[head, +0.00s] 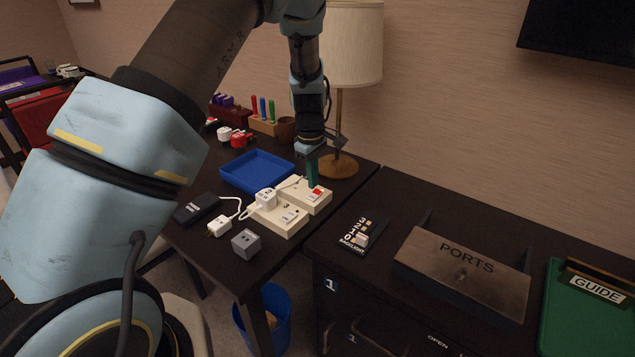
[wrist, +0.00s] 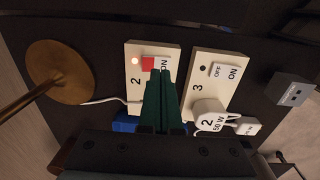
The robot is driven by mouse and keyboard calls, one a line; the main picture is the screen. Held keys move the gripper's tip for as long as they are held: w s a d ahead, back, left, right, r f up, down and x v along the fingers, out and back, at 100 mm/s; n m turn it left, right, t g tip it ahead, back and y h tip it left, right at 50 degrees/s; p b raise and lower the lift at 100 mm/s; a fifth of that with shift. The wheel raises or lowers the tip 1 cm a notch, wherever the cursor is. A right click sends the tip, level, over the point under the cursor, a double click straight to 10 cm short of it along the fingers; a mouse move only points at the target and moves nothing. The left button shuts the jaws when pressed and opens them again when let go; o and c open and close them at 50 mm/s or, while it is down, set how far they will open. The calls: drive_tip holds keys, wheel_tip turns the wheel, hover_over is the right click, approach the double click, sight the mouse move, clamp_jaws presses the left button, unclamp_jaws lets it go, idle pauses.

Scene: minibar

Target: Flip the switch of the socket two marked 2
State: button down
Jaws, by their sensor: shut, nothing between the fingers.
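The socket marked 2 (wrist: 134,84) is a cream block in the wrist view; it also shows in the head view (head: 296,194). Its rocker switch shows a red part (wrist: 148,64) beside the word ON, and its small indicator (wrist: 134,61) glows orange. The red part also shows in the head view (head: 316,192). My gripper (wrist: 161,74) is shut and empty, its green fingers pointing down at this switch. Whether the tips touch it, I cannot tell. The fingers hide the lower part of the socket. In the head view my gripper (head: 312,180) is just above the socket.
The socket marked 3 (wrist: 200,84) stands beside it, with a dark indicator and a plug marked 2, 50 W (wrist: 210,115). A blue tray (head: 257,170), a lamp (head: 339,165) and a grey cube (head: 245,243) are nearby. White cables lie around the sockets.

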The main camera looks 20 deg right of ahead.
sight(317, 192)
wheel_tip(317, 192, up, 11)
drive_tip(key=b, duration=0.3)
drive_tip(key=shift+a, duration=0.15)
drive_tip(key=shift+s+f, duration=0.1)
drive_tip(key=shift+w+h+b, duration=0.2)
drive_tip(key=shift+h+b, duration=0.1)
drive_tip(key=shift+b, duration=4.7)
drive_tip(key=f, duration=0.4)
drive_tip(key=d+f+p, duration=0.1)
drive_tip(key=f, duration=0.3)
drive_tip(key=f+p, duration=0.1)
drive_tip(key=f, duration=0.3)
drive_tip(key=shift+w+d+f, duration=0.25)
drive_tip(key=shift+w, duration=0.1)
drive_tip(key=shift+d+f, duration=0.1)
drive_tip(key=shift+f, duration=0.5)
